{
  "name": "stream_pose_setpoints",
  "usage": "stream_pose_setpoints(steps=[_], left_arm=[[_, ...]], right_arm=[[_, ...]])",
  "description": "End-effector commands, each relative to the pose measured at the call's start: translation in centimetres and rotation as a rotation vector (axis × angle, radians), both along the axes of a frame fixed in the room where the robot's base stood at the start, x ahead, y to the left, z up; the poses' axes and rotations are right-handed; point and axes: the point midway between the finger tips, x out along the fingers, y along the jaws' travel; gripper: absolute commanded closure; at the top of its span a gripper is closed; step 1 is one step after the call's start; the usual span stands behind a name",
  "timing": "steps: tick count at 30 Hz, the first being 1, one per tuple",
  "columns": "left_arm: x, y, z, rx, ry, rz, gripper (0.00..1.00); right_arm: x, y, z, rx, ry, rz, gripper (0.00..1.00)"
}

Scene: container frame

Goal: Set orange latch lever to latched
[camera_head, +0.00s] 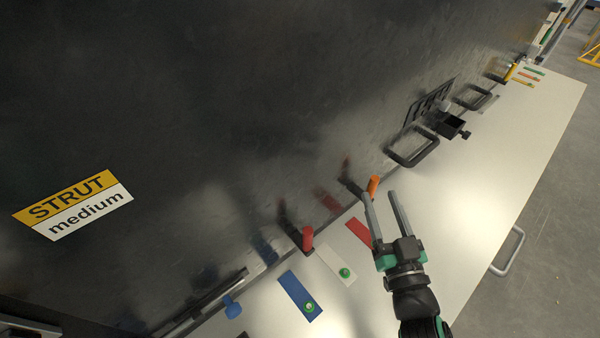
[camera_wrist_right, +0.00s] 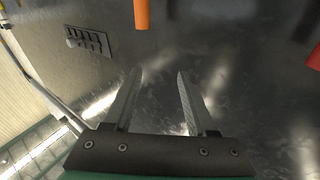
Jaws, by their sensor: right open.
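The orange latch lever (camera_head: 373,186) stands on the dark metal panel, in the middle right of the head view. In the right wrist view the orange lever (camera_wrist_right: 141,14) shows at the top edge, beyond and a little left of the fingers. My right gripper (camera_head: 379,194) is open and empty, its fingers pointing at the panel. In the head view its left fingertip appears close beside the orange lever; I cannot tell whether they touch. In the right wrist view a gap shows between the fingers (camera_wrist_right: 155,76) and the lever. My left gripper is not in view.
A red lever (camera_head: 307,238) stands left of the orange one, with a blue knob (camera_head: 233,308) further left. Black handles (camera_head: 412,147) and a black block (camera_head: 452,124) stick out to the right. Coloured label plates (camera_head: 300,296) lie on the pale surface (camera_head: 490,190), which is otherwise largely clear.

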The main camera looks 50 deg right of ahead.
Motion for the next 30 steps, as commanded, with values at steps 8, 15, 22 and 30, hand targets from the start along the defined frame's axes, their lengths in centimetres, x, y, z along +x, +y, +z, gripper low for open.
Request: stream_pose_setpoints(steps=[8,15,22,30], left_arm=[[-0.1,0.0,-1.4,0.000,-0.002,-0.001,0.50],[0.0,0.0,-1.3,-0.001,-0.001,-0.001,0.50],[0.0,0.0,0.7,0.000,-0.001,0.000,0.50],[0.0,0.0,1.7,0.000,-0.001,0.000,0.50]], right_arm=[[-2.7,-0.5,-5.5,0.013,0.131,-0.023,0.43],[-1.2,-1.8,-5.3,0.017,0.127,-0.027,0.43],[2.7,-5.1,-4.8,0.014,0.128,-0.026,0.43],[5.9,-7.7,-5.1,0.013,0.130,-0.021,0.43]])
